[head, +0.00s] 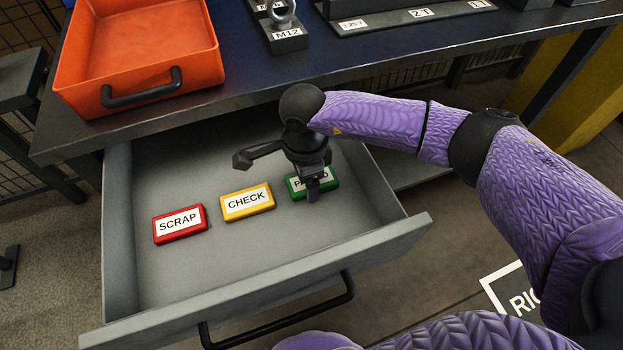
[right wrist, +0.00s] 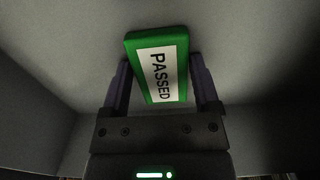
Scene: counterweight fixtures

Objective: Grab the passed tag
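The green passed tag (head: 327,183) lies in the open drawer, the rightmost of three tags, partly hidden by my right gripper (head: 312,188). In the right wrist view, the tag (right wrist: 182,48) shows its white PASSED label, turned slightly relative to the fingers. The right gripper (right wrist: 160,68) is open with one finger on each side of the tag. I cannot tell whether either finger touches it. My left gripper is in neither view.
A yellow CHECK tag (head: 248,202) and a red SCRAP tag (head: 180,223) lie left of the green one. The grey drawer (head: 270,290) has raised walls around them. An orange bin (head: 140,55) and a weight marked M12 (head: 286,36) stand on the bench above.

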